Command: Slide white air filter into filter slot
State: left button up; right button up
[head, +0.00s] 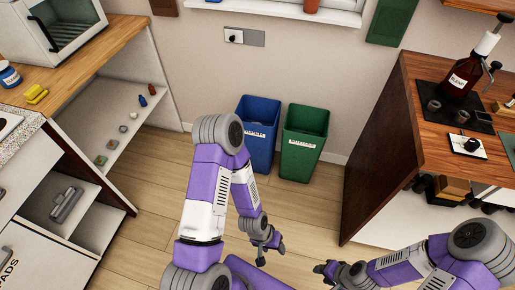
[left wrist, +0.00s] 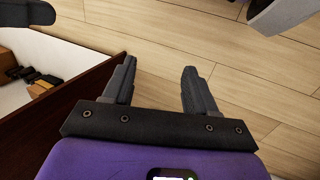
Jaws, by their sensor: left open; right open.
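I cannot make out a white air filter or a filter slot in either view. A white box-shaped appliance (head: 64,28) with a dark opening stands on the left counter, and I cannot tell whether it has a filter slot. My left gripper (head: 271,254) is open and empty, low over the wooden floor in the middle of the head view. In the left wrist view its two fingers (left wrist: 158,72) are spread apart with only floor between them. My right gripper (head: 325,270) is open near the bottom edge, to the right of the left one, and seems empty.
A blue bin (head: 259,150) and a green bin (head: 303,145) stand at the back wall. A left shelf unit (head: 120,110) holds small items. A right wooden counter (head: 425,110) carries a brown bottle (head: 465,75). Floor (head: 150,215) between the units is clear.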

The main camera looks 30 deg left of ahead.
aim_at(61, 201)
jog(key=z, duration=0.35)
jog(key=k, duration=0.15)
jog(key=u, duration=3.3)
